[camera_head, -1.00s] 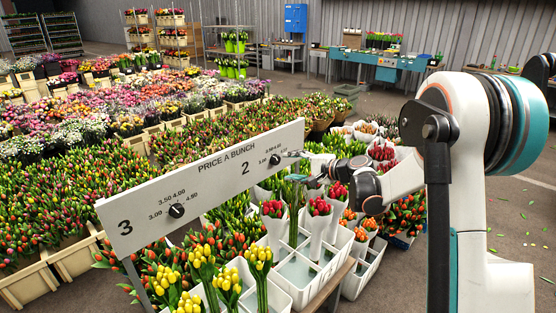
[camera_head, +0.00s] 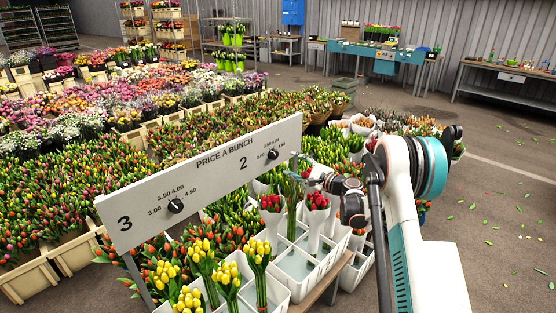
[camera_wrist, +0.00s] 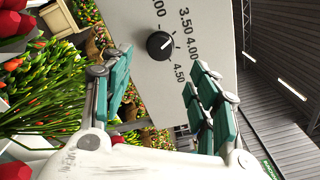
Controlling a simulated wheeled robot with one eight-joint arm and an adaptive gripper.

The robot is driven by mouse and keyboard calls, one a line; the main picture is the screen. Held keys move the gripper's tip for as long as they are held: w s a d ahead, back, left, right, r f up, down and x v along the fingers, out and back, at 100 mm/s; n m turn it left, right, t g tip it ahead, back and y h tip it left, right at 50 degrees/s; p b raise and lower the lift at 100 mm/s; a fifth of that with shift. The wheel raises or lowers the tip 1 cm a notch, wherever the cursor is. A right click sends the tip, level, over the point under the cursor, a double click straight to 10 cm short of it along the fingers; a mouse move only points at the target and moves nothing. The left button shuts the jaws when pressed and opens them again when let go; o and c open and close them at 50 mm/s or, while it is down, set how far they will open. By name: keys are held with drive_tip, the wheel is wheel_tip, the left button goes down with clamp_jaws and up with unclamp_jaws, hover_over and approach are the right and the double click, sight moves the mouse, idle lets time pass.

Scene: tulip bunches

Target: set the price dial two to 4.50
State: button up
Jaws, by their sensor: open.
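White crates (camera_head: 300,268) with tulip bunches stand below the board and my gripper. Dense tulips lie behind. The concrete floor (camera_head: 500,220) at right is mostly clear.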

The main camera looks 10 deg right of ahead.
sight(276, 156)
drive_tip(key=b+x, duration=0.1)
drive_tip(key=x, duration=0.8)
drive_tip(key=shift+b, duration=0.4)
drive_tip(key=c, duration=1.1)
